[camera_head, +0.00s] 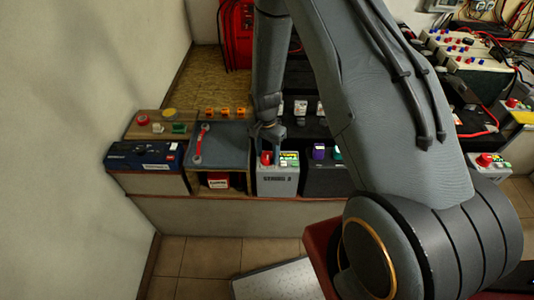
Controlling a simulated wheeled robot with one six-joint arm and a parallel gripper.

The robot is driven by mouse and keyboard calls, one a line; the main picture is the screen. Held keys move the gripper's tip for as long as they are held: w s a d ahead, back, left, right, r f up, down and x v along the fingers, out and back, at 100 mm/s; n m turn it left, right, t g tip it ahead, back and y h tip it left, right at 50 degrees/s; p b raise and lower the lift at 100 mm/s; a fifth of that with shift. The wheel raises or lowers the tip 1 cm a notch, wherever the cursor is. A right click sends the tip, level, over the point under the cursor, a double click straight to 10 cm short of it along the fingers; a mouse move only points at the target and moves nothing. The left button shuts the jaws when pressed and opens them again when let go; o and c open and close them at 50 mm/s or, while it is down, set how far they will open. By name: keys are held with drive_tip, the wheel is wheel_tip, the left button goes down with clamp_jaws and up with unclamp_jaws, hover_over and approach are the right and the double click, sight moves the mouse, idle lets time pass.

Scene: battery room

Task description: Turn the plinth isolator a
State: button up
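A red rotary knob (266,157) sits on the top left of a light grey box (278,181), beside small green and white labels; it looks like an isolator. I cannot read which one is marked a. My gripper (268,147) points down just above and behind this knob. Its two fingers look spread apart, one to each side, with nothing seen between them. Whether a finger touches the knob is too small to tell. More red knobs show on a grey box at the right (484,160) and at the far right (511,103).
A red-handled wrench (201,144) lies on the grey-topped stand to the left. A dark blue battery (146,155) and a wooden button panel (160,124) stand further left. A black battery (326,180) adjoins the grey box. My arm hides much of the right side.

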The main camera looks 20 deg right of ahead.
drive_tip(key=c, duration=0.7)
drive_tip(key=shift+c, duration=0.2)
drive_tip(key=shift+n, duration=0.5)
drive_tip(key=n+b, duration=0.1)
drive_tip(key=n, duration=0.1)
drive_tip(key=shift+n, duration=0.4)
drive_tip(key=n, duration=0.3)
drive_tip(key=shift+n+b, duration=0.3)
drive_tip(key=shift+n, duration=0.1)
drive_tip(key=n, duration=0.5)
drive_tip(key=shift+t, duration=0.3)
drive_tip(key=n, duration=0.5)
drive_tip(key=shift+n, duration=0.3)
